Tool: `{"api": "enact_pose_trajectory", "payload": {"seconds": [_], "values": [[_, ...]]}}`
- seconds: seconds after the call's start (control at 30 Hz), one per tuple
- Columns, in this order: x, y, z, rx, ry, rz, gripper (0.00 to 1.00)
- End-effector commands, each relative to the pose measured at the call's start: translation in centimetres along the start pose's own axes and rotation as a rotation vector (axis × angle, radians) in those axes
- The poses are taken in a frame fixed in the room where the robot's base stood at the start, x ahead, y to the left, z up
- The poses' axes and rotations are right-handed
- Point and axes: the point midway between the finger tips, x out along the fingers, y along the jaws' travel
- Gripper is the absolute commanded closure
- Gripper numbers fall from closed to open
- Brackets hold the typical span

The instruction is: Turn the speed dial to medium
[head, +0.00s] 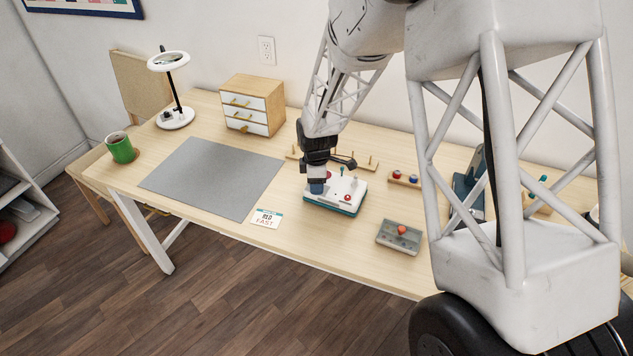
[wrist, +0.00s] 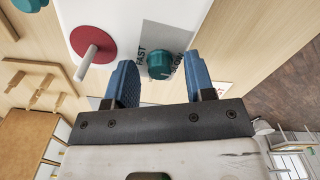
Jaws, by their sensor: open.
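The speed dial is a teal knob (wrist: 159,66) on a grey plate (wrist: 158,34) in the wrist view. The plate reads FAST on the left; the word on its right is partly unclear. No pointer mark shows clearly on the dial. My gripper (head: 317,187) is over the left part of the white control box (head: 347,187) with a teal base. Its blue fingers are open, one on each side of the dial in the wrist view, with gaps between. Contact cannot be told. In the head view my gripper hides the dial.
A red disc with a pale peg (wrist: 88,52) sits beside the dial plate. A wooden peg rack (head: 370,163) stands behind the box. A grey box with a red knob (head: 400,236) lies front right, a card (head: 266,218) front left. The grey mat (head: 205,180) is clear.

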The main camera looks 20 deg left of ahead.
Motion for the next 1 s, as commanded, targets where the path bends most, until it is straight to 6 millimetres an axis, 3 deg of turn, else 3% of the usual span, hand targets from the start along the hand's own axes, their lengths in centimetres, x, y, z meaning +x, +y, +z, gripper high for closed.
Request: {"api": "enact_pose_trajectory", "payload": {"seconds": [0.27, 0.6, 1.0], "values": [[0.06, 0.00, 0.00, 0.000, 0.000, 0.000, 0.51], [0.05, -0.01, 0.00, 0.000, 0.000, 0.000, 1.00], [0.03, -0.01, 0.01, 0.057, 0.000, 0.000, 1.00]]}}
